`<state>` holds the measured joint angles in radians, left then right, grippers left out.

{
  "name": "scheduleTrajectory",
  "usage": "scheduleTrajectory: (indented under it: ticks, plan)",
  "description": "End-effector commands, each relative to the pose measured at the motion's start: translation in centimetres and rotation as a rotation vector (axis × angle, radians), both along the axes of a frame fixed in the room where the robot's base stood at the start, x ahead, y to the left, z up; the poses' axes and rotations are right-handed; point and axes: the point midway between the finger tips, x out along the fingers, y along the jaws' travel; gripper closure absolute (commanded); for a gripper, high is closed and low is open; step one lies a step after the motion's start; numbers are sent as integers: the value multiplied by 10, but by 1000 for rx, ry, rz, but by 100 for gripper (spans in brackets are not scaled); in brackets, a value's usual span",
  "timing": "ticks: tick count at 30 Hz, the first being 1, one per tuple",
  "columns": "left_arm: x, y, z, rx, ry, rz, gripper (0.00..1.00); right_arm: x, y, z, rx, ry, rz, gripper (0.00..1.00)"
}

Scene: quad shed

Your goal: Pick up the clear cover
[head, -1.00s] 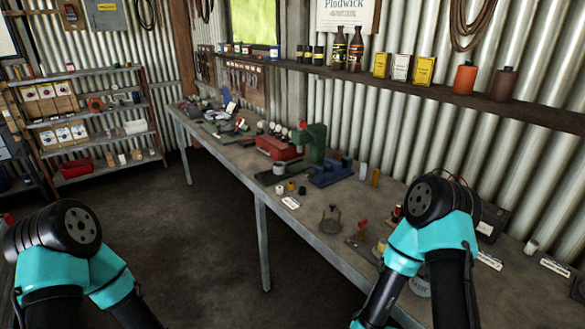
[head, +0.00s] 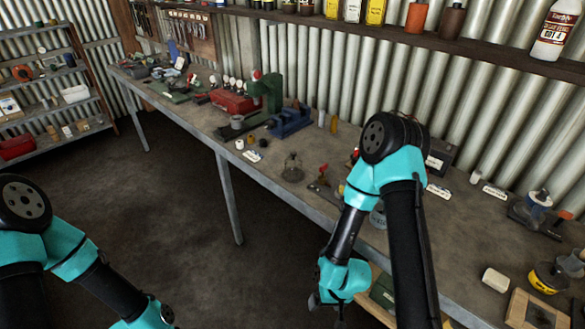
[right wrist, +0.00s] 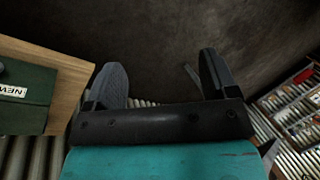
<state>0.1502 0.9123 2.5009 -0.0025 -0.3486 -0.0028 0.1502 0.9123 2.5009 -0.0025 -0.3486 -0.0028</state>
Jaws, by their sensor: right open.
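A small clear dome-shaped cover (head: 292,168) with a knob on top stands near the front edge of the workbench (head: 255,172), in the head view. What is under it is too small to tell. My right gripper (head: 322,300) hangs low in front of the bench, below and to the right of the cover and well apart from it. In the right wrist view, its two fingers (right wrist: 160,82) are spread with nothing between them. The cover does not show in that view. My left arm is at the lower left and its gripper is out of view.
A green box (right wrist: 25,100) lies on a wooden board beside my right gripper. A red-handled tool (head: 320,178) stands right of the cover. A blue vise (head: 290,122) and a green press (head: 268,92) stand behind it. My right arm hides part of the bench.

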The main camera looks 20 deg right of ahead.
Motion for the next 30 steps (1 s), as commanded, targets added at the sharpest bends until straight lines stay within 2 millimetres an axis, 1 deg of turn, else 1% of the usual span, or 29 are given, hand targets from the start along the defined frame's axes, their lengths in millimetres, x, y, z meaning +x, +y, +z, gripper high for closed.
scheduleTrajectory:
  ticks: [11,17,24,26,28,29,30]
  plan:
    - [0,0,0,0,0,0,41,0,0,0,0,0,0,21]
    - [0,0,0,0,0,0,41,0,0,0,0,0,0,2]
    - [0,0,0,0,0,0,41,1,0,0,0,-1,1,1]
    - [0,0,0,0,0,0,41,5,0,-1,-2,-7,6,1]
    - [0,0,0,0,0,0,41,14,2,-2,-6,-20,18,1]
    - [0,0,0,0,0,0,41,21,2,-3,-8,-29,26,1]
    - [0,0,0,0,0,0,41,32,3,-5,-12,-45,40,1]
